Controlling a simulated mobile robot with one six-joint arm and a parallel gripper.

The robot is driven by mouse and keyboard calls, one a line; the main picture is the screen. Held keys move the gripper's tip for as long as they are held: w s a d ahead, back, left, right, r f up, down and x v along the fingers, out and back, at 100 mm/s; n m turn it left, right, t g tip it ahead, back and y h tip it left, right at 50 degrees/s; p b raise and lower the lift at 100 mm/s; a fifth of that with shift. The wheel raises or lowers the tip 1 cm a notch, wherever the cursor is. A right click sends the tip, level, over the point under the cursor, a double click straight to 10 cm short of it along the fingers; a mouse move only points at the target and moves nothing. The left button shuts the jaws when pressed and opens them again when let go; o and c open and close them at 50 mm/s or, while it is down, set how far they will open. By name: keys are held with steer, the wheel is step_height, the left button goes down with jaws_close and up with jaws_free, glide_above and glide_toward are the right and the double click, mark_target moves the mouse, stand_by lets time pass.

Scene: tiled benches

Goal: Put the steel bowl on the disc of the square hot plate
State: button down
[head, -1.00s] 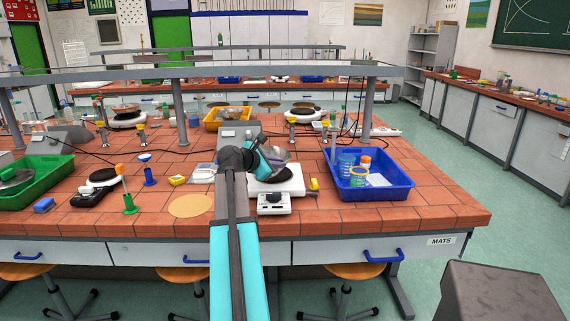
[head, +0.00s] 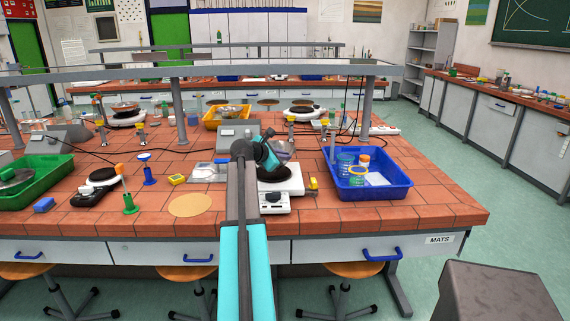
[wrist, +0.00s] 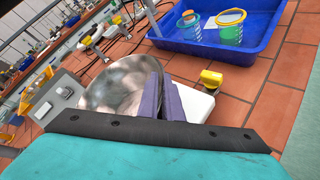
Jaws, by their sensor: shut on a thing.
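The steel bowl (wrist: 118,88) is held by its rim between the purple fingers of my gripper (wrist: 168,103) in the wrist view. In the head view the bowl (head: 287,147) is mostly hidden behind my gripper (head: 275,160). The white square hot plate (head: 290,186) is under and in front of the bowl, and part of its dark disc (head: 272,177) shows below my wrist. The bowl appears to be above the disc; I cannot tell whether they touch. In the wrist view a white corner of the hot plate (wrist: 199,104) shows beside the fingers.
A blue tray (head: 366,192) with beakers stands to the right of the hot plate. A small yellow object (wrist: 211,78) is close to the plate's right side. A grey instrument box (head: 238,131) stands behind. A round tan mat (head: 190,206) lies to the left.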

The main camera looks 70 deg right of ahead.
steer(key=shift+d+f, duration=0.15)
steer(key=shift+d, duration=0.6)
steer(key=shift+a+f+p, duration=0.1)
steer(key=shift+f+p, duration=0.35)
steer(key=shift+f, duration=1.2)
steer(key=c, duration=1.9)
jaws_free()
steer(key=shift+c, duration=0.2)
steer(key=b+v, duration=0.1)
steer(key=v, duration=1.1)
